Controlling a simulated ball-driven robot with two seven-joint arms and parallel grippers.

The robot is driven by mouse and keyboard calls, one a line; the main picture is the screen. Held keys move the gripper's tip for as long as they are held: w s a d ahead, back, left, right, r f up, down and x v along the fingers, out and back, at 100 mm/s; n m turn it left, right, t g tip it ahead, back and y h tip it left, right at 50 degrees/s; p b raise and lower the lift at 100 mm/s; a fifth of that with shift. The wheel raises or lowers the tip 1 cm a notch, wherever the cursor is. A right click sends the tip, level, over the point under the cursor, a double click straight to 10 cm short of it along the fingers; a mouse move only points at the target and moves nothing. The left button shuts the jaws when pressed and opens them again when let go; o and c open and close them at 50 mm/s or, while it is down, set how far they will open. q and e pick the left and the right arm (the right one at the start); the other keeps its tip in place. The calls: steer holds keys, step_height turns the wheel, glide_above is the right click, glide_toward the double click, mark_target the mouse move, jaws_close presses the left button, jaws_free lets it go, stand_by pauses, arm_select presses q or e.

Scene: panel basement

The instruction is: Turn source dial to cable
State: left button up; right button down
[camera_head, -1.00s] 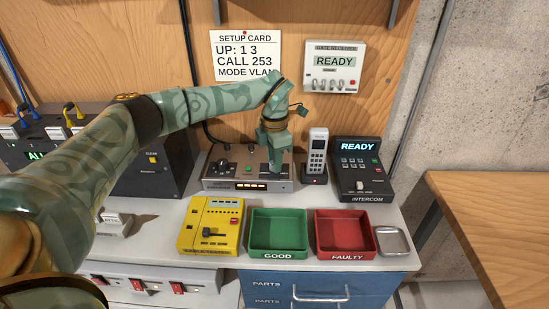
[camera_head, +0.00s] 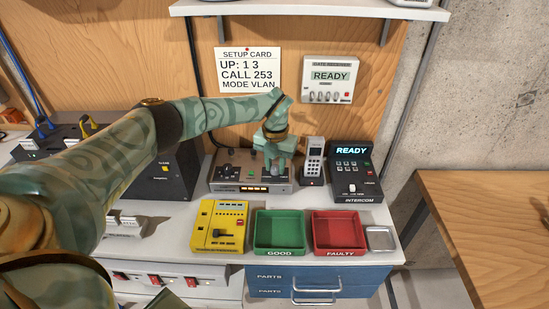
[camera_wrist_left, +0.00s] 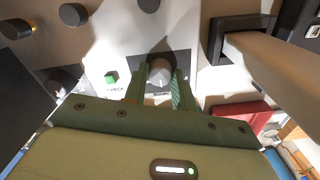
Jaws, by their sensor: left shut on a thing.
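The source dial (camera_wrist_left: 160,72) is a dark round knob with a light grey cap, on a dark panel of the grey metal unit (camera_head: 222,184). My left gripper (camera_head: 275,168) reaches down over the right part of that unit. In the left wrist view its two green fingers (camera_wrist_left: 161,88) are shut on the dial, one on each side. The label under the dial is partly covered by my gripper, and the dial's marked positions cannot be read. A green button (camera_wrist_left: 111,77) sits left of the dial. My right gripper is not in view.
A cordless phone (camera_head: 313,160) and the intercom (camera_head: 355,172) stand right of the unit. In front are a yellow device (camera_head: 219,226), a green GOOD tray (camera_head: 280,252) and a red FAULTY tray (camera_head: 340,251). A dark box (camera_head: 165,185) stands on the left.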

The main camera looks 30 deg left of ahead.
mark_target(275, 167)
arm_select(q)
steer(key=n+p, duration=0.1)
steer(key=n, duration=0.1)
steer(key=n+p, duration=0.2)
steer(key=shift+r+n, duration=0.2)
steer(key=shift+n, duration=0.1)
steer(key=shift+f+n+p, duration=0.1)
steer(key=shift+n+p, duration=0.85)
steer(key=shift+n, duration=0.95)
steer(key=shift+w, duration=0.1)
steer(key=o, duration=1)
step_height(275, 167, up, 12)
steer(key=shift+f+p, duration=0.1)
steer(key=shift+p, duration=0.5)
